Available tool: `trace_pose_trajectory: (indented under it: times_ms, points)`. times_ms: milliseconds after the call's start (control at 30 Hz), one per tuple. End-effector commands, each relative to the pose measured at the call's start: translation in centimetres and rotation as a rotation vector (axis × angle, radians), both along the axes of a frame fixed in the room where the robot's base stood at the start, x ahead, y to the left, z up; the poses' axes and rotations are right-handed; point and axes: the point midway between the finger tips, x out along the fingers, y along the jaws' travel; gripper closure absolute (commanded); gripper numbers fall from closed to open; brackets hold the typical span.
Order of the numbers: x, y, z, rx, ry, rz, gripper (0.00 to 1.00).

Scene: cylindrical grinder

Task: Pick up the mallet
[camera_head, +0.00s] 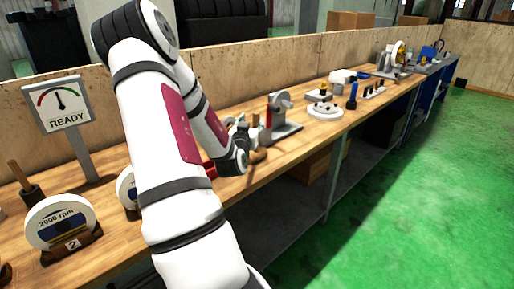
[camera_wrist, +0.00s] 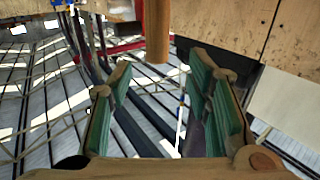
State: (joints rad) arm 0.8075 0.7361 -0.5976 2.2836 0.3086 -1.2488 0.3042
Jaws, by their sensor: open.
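My gripper (camera_wrist: 158,88) is open in the wrist view, with green pads on both fingers and nothing between them. A round brown wooden shaft (camera_wrist: 157,32) stands beyond the fingertips at the top centre, roughly in line with the gap. It looks like a handle, but I cannot tell if it is the mallet's. In the head view a brown piece (camera_head: 258,155) shows on the bench just past my wrist, perhaps part of the mallet. My arm covers much of that area, and my fingers cannot be made out there.
The wooden bench (camera_head: 285,160) runs away to the right, with a low plywood wall behind. A grey stand (camera_head: 283,118) and a white round fixture (camera_head: 325,111) stand beyond my wrist. A READY gauge (camera_head: 62,105) and a 2000 rpm wheel (camera_head: 60,223) are at left. The green floor is clear.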

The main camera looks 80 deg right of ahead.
Motion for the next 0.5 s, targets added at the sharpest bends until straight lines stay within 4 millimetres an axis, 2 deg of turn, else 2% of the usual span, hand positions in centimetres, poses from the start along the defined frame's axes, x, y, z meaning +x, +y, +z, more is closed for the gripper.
trace_pose_trajectory:
  times_ms: [267,500]
  points:
    - [-0.2,-2.1,-0.1,0.002,0.0,-0.001,0.54]
    - [-0.5,-5.4,-0.7,0.0,-0.001,0.0,0.54]
